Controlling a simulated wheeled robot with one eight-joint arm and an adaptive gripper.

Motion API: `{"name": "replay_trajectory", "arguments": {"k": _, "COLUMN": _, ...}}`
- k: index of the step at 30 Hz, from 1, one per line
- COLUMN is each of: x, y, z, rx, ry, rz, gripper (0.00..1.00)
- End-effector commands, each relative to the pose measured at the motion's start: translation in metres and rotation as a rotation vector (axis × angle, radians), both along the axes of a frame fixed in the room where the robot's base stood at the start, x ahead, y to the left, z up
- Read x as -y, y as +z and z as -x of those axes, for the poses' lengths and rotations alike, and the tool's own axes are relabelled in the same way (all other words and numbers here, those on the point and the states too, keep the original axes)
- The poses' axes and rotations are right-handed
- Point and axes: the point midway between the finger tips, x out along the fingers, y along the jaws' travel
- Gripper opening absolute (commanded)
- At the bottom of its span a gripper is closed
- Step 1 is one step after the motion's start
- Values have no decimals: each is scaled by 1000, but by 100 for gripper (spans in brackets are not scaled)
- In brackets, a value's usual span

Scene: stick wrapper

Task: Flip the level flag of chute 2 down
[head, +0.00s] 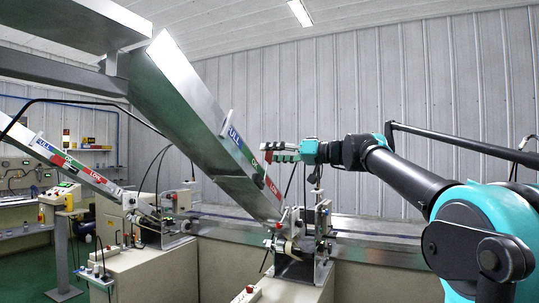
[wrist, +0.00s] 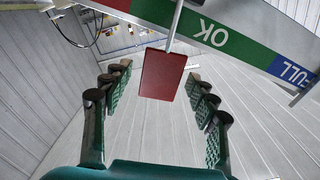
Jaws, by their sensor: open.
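A red flag plate on a thin rod (wrist: 163,74) shows in the wrist view, standing out from the edge of a chute with a green OK and blue FULL label (wrist: 210,35). In the head view this large steel chute (head: 190,108) slopes down to the right, and the red plate (head: 266,147) shows at its label side. My gripper (head: 280,152) is open beside the chute. In the wrist view its fingers (wrist: 160,82) are spread on both sides of the red plate, with gaps visible. I cannot read a chute number.
A second labelled chute (head: 75,168) slopes down at the left. A roller and bracket unit (head: 300,238) stands at the large chute's lower end, on a pale cabinet (head: 285,290). A metal rail (head: 375,248) runs right. Open space lies before the ribbed wall (head: 400,85).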

Motion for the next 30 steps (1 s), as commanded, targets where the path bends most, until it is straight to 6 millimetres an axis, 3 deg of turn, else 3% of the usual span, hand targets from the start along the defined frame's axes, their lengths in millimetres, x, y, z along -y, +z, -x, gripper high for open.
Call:
{"name": "replay_trajectory", "arguments": {"k": 4, "x": -10, "y": 0, "z": -3, "rx": 0, "ry": 1, "rz": 0, "gripper": 59}}
{"name": "replay_trajectory", "arguments": {"k": 14, "x": -12, "y": 0, "z": -4, "rx": 0, "ry": 0, "rz": 0, "gripper": 57}}
{"name": "replay_trajectory", "arguments": {"k": 27, "x": -12, "y": 0, "z": -4, "rx": 0, "ry": 0, "rz": 0, "gripper": 3}}
{"name": "replay_trajectory", "arguments": {"k": 30, "x": -12, "y": 0, "z": -4, "rx": 0, "ry": 0, "rz": 0, "gripper": 0}}
